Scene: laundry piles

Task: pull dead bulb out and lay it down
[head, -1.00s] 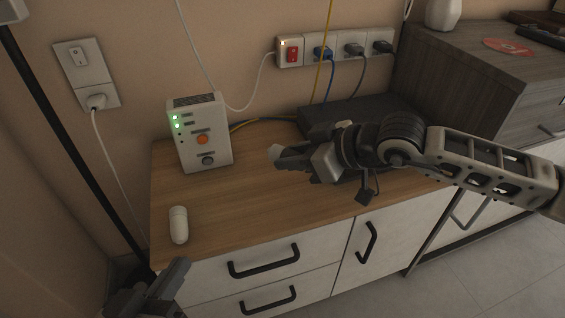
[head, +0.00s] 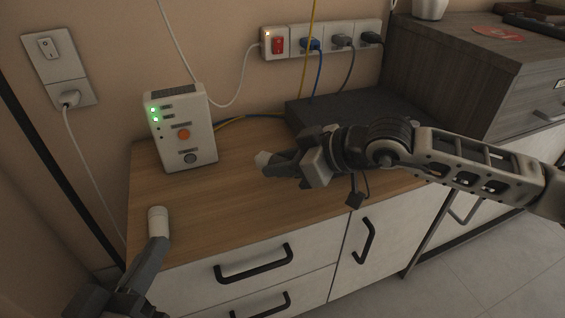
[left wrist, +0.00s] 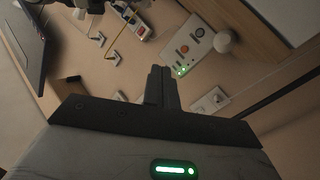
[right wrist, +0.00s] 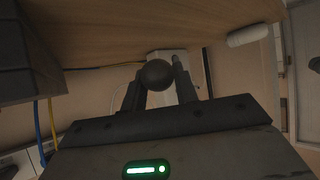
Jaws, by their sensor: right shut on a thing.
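My right gripper (head: 268,165) is shut on a small rounded bulb, held above the cabinet top. A white capsule-shaped piece (head: 158,220) lies on the wooden top at the front left, also in the left wrist view (left wrist: 225,40) and right wrist view (right wrist: 248,36). My left gripper (head: 156,245) overlaps its near end in the head view; its fingers (left wrist: 160,85) are together and empty. Contact cannot be told.
A white box with green lights and an orange button (head: 182,130) stands at the back left of the wooden top (head: 225,205). A dark flat box (head: 350,112) lies behind my right arm. Cables run from a wall socket strip (head: 320,40). The middle top is clear.

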